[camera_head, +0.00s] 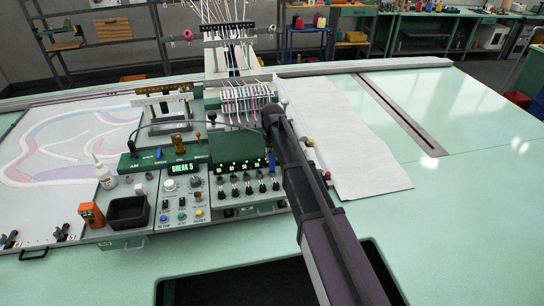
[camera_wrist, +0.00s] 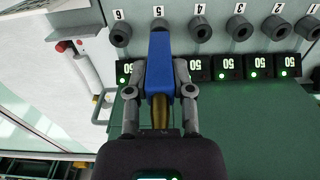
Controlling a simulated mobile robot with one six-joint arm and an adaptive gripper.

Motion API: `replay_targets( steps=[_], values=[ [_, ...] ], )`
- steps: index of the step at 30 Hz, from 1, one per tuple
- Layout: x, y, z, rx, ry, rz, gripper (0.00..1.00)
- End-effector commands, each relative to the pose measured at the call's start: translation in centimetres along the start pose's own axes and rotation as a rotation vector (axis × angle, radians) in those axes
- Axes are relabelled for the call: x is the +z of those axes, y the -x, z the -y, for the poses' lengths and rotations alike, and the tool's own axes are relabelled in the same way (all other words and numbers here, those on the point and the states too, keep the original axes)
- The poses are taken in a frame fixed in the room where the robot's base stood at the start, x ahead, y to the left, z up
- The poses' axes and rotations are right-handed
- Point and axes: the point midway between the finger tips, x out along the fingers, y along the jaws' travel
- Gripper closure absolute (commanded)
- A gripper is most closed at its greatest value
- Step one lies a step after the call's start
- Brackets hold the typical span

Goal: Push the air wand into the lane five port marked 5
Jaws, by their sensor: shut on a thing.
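The air wand (camera_wrist: 160,64) is a blue bar with a brass-coloured lower part, between the two fingers of my gripper (camera_wrist: 161,88) in the wrist view. My gripper is shut on it. The wand points at the lane five port (camera_wrist: 158,23), under the upside-down 5 label. Its blue end overlaps the port in the picture, and the port is mostly hidden. I cannot tell whether the tip is inside or only in front. In the head view my dark arm reaches to the right end of the green console (camera_head: 238,150) and hides part of it.
Port 6 (camera_wrist: 120,34) and port 4 (camera_wrist: 199,29) flank the lane five port closely. Lit displays reading 50 (camera_wrist: 201,67) line the panel. A control box (camera_head: 183,190) shows BREAK 5. White cloth (camera_head: 350,150) lies to the right. The green table is clear at the right.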

Motion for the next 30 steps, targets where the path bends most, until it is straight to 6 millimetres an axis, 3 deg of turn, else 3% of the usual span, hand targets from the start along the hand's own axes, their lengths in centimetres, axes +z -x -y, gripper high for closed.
replay_targets(
  steps=[13, 14, 18, 30],
  values=[
    [0.0, -0.71, -0.01, 0.0, 0.0, 0.0, 1.0],
    [0.0, -0.69, -0.02, 0.0, 0.0, 0.0, 0.67],
    [0.0, -0.63, -0.02, 0.0, 0.0, 0.0, 0.3],
    [0.0, -0.58, -0.04, 0.0, -0.001, 0.0, 0.3]
  ],
)
